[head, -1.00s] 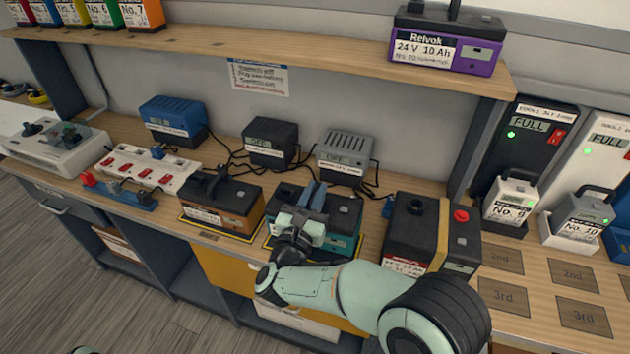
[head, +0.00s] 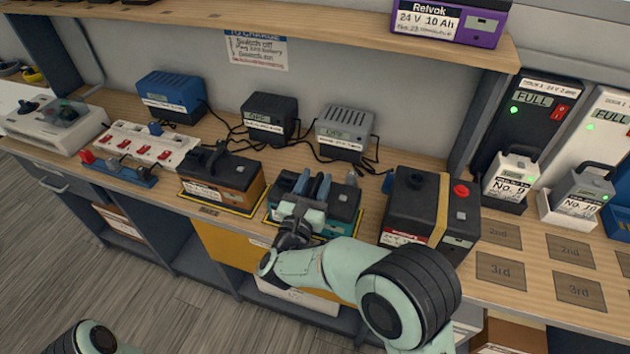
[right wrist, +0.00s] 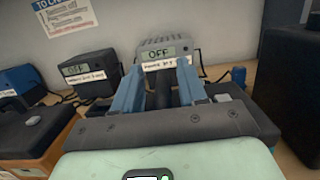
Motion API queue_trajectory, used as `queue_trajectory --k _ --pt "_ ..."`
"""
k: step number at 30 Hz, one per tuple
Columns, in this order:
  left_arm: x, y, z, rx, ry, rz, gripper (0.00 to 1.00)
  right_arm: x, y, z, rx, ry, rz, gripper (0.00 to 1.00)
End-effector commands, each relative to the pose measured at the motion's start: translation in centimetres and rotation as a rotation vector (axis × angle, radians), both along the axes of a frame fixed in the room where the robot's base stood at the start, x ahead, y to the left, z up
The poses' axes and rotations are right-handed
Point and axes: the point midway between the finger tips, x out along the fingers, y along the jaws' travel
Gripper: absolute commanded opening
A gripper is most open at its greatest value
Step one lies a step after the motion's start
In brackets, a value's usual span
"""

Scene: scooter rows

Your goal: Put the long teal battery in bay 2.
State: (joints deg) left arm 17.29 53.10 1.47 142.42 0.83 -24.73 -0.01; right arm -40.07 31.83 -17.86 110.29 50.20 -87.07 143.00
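The teal battery (head: 343,207), with a black top, sits on a yellow-edged mat on the bench, in front of the grey charger. My right gripper (head: 313,180) is over its near side. Its two blue fingers are apart, one on each side of the battery's dark handle (right wrist: 162,92) in the right wrist view. The gripper and arm hide part of the battery's front, and I cannot read a bay number there. The left gripper is out of view; only part of my left arm shows at the bottom left.
An orange-brown battery (head: 222,178) stands just left on its own mat. A large dark battery with a yellow band (head: 432,215) stands close on the right. Chargers, including the grey one (head: 345,132), and cables lie behind. A shelf (head: 290,32) runs above.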

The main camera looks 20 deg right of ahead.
Motion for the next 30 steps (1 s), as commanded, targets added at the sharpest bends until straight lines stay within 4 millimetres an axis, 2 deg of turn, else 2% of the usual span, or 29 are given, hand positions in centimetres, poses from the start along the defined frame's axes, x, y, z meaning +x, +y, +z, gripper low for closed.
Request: queue_trajectory --k 8,11,24,30 --pt "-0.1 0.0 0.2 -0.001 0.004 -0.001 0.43 0.0 0.0 0.2 0.0 0.0 0.0 0.41" --pt "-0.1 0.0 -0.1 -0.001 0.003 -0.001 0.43 -0.8 0.6 -0.2 0.001 0.002 0.002 0.41" --pt "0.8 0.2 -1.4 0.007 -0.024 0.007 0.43 -8.0 5.4 -1.5 0.0 0.001 0.003 0.41" --pt "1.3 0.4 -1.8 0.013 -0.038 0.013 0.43 -9.6 6.5 -1.8 0.0 0.0 0.001 0.41"
